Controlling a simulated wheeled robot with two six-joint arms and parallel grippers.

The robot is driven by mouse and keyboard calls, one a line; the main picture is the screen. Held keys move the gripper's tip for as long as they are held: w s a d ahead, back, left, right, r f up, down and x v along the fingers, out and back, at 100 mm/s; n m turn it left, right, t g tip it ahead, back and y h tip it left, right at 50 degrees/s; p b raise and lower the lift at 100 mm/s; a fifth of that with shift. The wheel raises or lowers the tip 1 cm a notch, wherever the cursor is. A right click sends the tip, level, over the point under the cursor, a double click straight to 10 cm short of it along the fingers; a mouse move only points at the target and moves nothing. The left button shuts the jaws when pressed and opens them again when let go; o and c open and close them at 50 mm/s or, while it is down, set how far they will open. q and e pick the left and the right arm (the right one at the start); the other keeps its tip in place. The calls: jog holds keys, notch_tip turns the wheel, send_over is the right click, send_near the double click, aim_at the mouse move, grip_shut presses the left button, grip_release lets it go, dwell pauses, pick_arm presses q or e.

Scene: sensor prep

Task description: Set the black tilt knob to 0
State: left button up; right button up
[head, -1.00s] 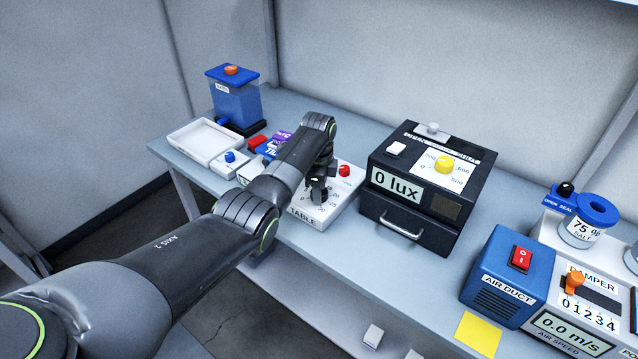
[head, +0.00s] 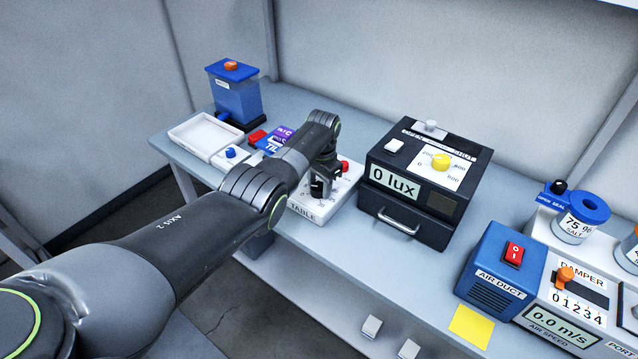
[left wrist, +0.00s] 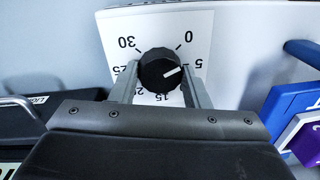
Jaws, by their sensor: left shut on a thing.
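The black tilt knob (left wrist: 160,70) sits on a white dial face with printed numbers. Its white pointer line points right and slightly up, close to the 5 mark; the 0 is at the upper right of the dial. My left gripper (left wrist: 160,88) is shut on the knob, one finger on each side, and its fingers cover part of the scale. In the head view the knob shows dark under my left gripper (head: 320,180), on the white TABLE box (head: 303,210). My right gripper is in neither view.
A red button (head: 344,166) is close beside my gripper on the box. The black lux box (head: 405,232) stands right of it. A white tray (head: 185,146), a blue knob (head: 230,152) and a blue container (head: 236,98) are to the left. Table is clear in front of the lux box.

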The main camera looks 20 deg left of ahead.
aim_at(320, 187)
pick_arm(q)
jog(key=shift+r+n, duration=0.1)
jog(key=shift+n, duration=1.9)
jog(key=o, duration=1)
jog(key=shift+r, duration=0.1)
jog(key=shift+r, duration=0.35)
jog(key=r+p, duration=0.1)
jog(key=r, duration=0.4)
jog(key=shift+d+r, duration=0.1)
jog(key=shift+d, duration=0.1)
jog(key=r, duration=0.3)
jog(key=r+b, duration=0.1)
jog(key=r, duration=0.3)
jog(key=r+b, duration=0.1)
jog(key=r, duration=0.3)
jog(key=shift+d+r, duration=0.1)
jog(key=shift+d, duration=0.25)
